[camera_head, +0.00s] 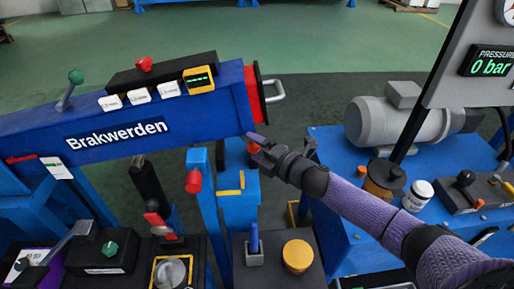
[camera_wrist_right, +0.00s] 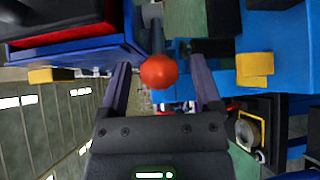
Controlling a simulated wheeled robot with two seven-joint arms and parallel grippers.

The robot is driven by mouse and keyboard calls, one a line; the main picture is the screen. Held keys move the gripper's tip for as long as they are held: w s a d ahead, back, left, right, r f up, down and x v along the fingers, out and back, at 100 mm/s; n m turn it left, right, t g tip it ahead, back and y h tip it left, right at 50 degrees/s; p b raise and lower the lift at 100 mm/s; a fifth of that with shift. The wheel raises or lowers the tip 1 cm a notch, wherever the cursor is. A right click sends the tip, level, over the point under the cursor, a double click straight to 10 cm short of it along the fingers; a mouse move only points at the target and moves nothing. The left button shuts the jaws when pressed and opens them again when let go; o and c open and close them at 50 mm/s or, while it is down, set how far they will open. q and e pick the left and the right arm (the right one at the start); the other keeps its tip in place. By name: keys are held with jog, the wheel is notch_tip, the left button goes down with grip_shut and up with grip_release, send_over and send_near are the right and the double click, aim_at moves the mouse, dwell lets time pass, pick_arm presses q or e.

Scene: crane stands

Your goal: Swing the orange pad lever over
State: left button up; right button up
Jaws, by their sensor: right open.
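My right gripper (camera_head: 262,150) is open beside the blue beam's right end. In the right wrist view, its two fingers (camera_wrist_right: 160,80) stand apart on either side of an orange-red ball knob (camera_wrist_right: 158,71) on a dark stem. The same knob (camera_head: 253,147) is partly hidden by the gripper in the head view. I cannot tell whether the fingers touch it. A round orange pad (camera_head: 298,256) lies on a dark box at the bottom, with a short blue lever (camera_head: 254,243) standing upright to its left. Which lever the task names is unclear. My left gripper is not in view.
The large blue beam (camera_head: 205,112) spans the left, with a red end plate and silver handle. A blue post with a red knob (camera_head: 193,181) stands left of the gripper. The right blue bench (camera_head: 345,225) holds a grey motor (camera_head: 385,122) and a white jar (camera_head: 418,195).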

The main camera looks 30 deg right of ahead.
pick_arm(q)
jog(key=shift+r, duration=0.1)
pick_arm(e)
jog(key=shift+s, duration=0.1)
pick_arm(q)
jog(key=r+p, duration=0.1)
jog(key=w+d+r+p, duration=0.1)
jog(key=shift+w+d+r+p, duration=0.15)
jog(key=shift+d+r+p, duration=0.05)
jog(key=shift+p, duration=0.15)
pick_arm(e)
jog(key=v, duration=0.9)
jog(key=shift+s, duration=0.4)
jog(key=shift+d, duration=0.2)
